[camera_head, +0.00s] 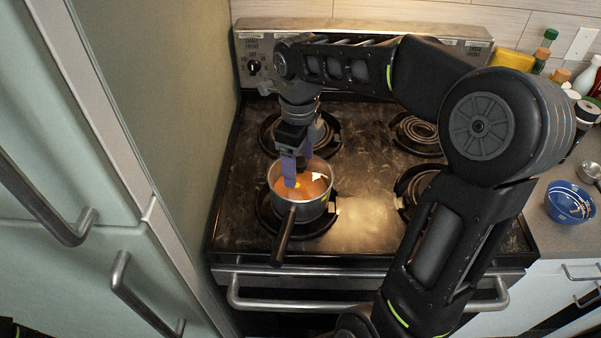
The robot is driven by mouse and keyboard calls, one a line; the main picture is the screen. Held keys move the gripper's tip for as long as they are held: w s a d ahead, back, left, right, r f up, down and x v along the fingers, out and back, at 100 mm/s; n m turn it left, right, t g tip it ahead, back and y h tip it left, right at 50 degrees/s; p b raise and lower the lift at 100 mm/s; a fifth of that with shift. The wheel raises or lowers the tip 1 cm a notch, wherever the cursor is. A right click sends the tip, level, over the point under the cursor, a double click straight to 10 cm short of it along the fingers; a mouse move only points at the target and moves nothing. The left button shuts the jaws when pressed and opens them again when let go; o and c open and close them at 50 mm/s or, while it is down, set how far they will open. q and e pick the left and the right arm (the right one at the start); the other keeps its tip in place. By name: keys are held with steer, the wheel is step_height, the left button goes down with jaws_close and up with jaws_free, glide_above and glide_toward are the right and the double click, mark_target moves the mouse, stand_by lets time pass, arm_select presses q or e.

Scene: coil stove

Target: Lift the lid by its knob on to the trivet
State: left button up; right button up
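A small metal saucepan (297,213) stands on the front left coil of the stove, its dark handle (283,238) pointing towards me. Orange contents with pale bits show inside its rim. I cannot make out a separate lid or its knob; a clear lid or one hidden by the gripper cannot be told. My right gripper (294,178) points down over the pan, its purple fingers at or inside the rim. Whether the fingers are closed on anything is unclear. My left gripper is not in view. No trivet can be made out.
The other stove coils, such as the back left one (270,133), look empty. My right arm covers much of the stove's right side. A blue bowl (568,203) and several bottles stand on the right counter. A tall pale cabinet (150,120) closes off the left.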

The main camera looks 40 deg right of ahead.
mark_target(299, 160)
steer(key=shift+s+f, duration=0.2)
steer(key=shift+f, duration=0.15)
steer(key=c, duration=0.6)
steer(key=shift+r, duration=0.2)
steer(key=c, duration=0.3)
steer(key=shift+w+r, duration=0.1)
steer(key=shift+r, duration=0.25)
jaws_close()
steer(key=r+b, duration=0.1)
steer(key=r, duration=0.2)
steer(key=shift+w, duration=0.2)
step_height(299, 160, up, 6)
steer(key=p, duration=0.2)
steer(key=shift+s+f+p, duration=0.1)
steer(key=shift+f+p, duration=0.05)
steer(key=shift+p, duration=0.25)
steer(key=shift+r+p, duration=0.35)
steer(key=shift+p, duration=0.05)
